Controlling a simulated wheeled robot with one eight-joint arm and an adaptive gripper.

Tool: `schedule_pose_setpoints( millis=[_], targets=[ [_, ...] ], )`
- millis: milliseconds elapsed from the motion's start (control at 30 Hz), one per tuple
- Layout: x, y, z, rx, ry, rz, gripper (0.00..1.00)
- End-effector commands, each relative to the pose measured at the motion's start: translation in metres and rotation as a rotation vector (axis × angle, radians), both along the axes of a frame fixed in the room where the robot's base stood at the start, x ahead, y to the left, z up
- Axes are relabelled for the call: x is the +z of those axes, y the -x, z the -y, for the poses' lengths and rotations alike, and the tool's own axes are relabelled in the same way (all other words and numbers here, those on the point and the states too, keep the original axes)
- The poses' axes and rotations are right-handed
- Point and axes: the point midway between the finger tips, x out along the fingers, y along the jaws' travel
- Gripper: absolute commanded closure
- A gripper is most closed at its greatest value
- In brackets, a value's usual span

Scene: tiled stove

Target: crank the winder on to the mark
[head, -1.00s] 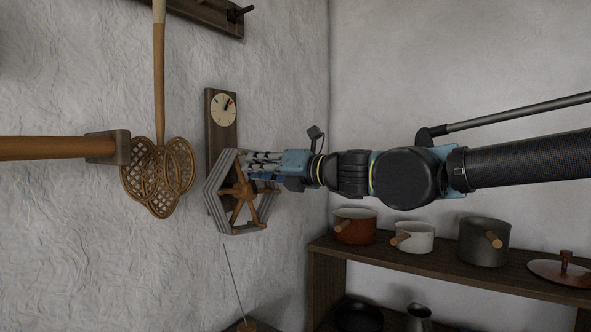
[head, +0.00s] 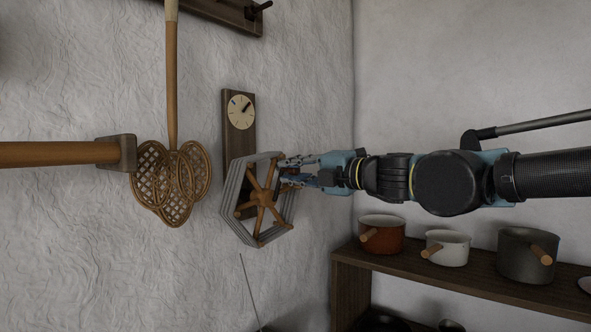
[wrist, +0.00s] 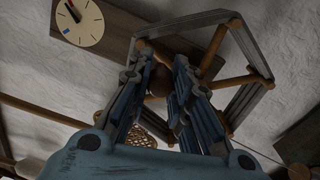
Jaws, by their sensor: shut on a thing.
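The winder (head: 229,207) is a hexagonal grey-banded reel with brown wooden spokes, mounted on a dark wall board (head: 234,146). Above the reel, the board carries a round cream dial (head: 241,112) with a black hand pointing to the upper right. The wrist view shows the dial (wrist: 84,25) with a blue mark at its rim and a small red one near the hand's tip. My gripper (head: 287,171) is at the reel's right side. Its fingers are closed around a round brown knob (wrist: 159,80), partly hidden between them in the wrist view.
A woven carpet beater (head: 172,181) hangs left of the winder. A wooden bar (head: 60,154) with a grey end block crosses the left side. A shelf (head: 450,275) with several pots stands at lower right. A peg rack (head: 232,14) is above.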

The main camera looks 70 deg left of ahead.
Motion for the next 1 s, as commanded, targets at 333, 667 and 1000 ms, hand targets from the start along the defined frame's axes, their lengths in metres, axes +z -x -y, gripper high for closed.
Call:
schedule_pose_setpoints(
  millis=[333,667,1000],
  targets=[
    [-0.003,-0.013,-0.004,-0.008,0.05,-0.089,1.0],
    [-0.003,-0.016,-0.005,-0.01,0.055,-0.099,1.0],
    [-0.003,-0.02,-0.005,-0.014,0.055,-0.098,0.59]
  ],
)
